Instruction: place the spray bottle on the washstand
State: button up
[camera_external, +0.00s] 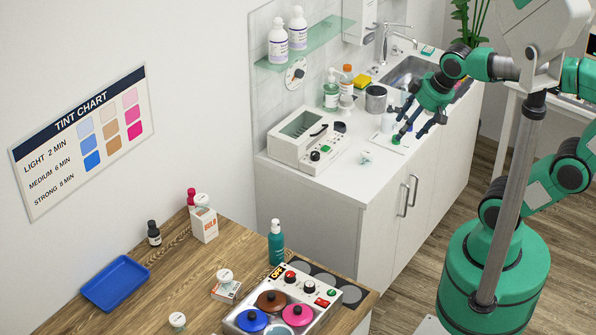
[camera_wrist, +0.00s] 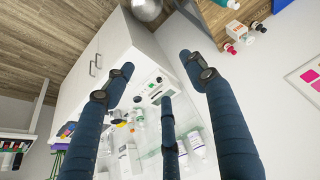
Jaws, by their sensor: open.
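A teal bottle with a pale cap (camera_external: 277,243), which I take for the spray bottle, stands upright on the wooden table, behind the warmer. The washstand (camera_external: 385,180) is the white cabinet with a sink at its back. My gripper (camera_external: 409,134) is over the washstand top, far from the teal bottle, with its fingers spread and nothing visible between them. In the wrist view my gripper's fingers (camera_wrist: 157,66) are apart, with the white washstand (camera_wrist: 85,75) beyond them.
On the washstand are a white glass-lidded box (camera_external: 308,135), a green pump bottle (camera_external: 331,95) and a metal canister (camera_external: 376,99). A glass shelf (camera_external: 325,33) holds two white bottles. A warmer with coloured pots (camera_external: 322,318) and a blue tray (camera_external: 115,283) are on the wooden table.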

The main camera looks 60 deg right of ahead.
jog(key=s, duration=0.1)
jog(key=s+d, duration=0.1)
jog(key=s, duration=0.1)
jog(key=shift+s+d+f, duration=0.15)
jog(key=shift+s+d, duration=0.05)
jog(key=shift+o, duration=0.5)
jog(key=o, duration=0.4)
jog(key=shift+w, duration=0.1)
